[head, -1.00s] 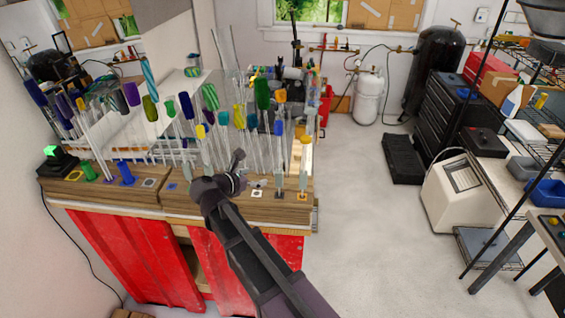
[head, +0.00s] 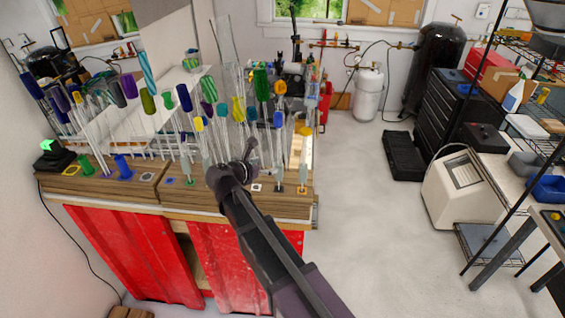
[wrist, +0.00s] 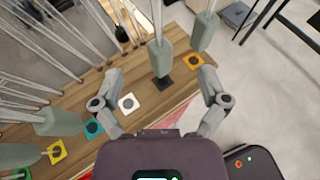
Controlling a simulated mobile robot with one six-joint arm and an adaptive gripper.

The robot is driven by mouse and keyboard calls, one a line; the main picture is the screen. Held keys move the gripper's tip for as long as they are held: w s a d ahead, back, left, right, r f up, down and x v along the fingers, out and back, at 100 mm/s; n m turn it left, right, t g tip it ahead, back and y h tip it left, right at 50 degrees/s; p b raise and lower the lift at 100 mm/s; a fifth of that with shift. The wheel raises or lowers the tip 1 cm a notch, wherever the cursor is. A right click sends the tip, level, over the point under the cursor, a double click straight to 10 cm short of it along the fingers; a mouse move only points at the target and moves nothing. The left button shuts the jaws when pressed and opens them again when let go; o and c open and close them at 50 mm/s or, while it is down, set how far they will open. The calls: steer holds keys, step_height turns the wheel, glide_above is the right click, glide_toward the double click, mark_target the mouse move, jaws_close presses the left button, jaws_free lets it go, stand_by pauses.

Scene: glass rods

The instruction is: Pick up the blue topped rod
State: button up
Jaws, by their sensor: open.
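A rod with a blue top (head: 278,120) stands upright in the front row of the rack, near its right end. In the wrist view, a clear rod in a grey holder (wrist: 160,57) stands over a black square between my fingers; its top is out of frame, and it seems to be the blue topped one. My gripper (head: 249,150) is just left of this rod in the head view. In the wrist view my gripper (wrist: 162,76) is open and empty, with a finger on either side of the black square.
Another grey holder (wrist: 205,32) with a rod stands close to the right finger, by an orange square (wrist: 194,62). Several coloured-top rods crowd behind and left on the wooden bench (head: 130,190).

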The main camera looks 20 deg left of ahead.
mark_target(277, 163)
steer(key=shift+b+x, duration=0.3)
steer(key=shift+x, duration=0.95)
steer(key=shift+f+b+x, duration=0.2)
steer(key=shift+b+x, duration=0.35)
steer(key=shift+x, duration=0.4)
steer(key=shift+f+b+x, duration=0.15)
steer(key=shift+b+x, duration=0.35)
steer(key=shift+x, duration=0.45)
steer(key=shift+w+d+f, duration=0.1)
steer(key=shift+w+f, duration=0.1)
steer(key=shift+w, duration=0.35)
steer(key=c, duration=1.3)
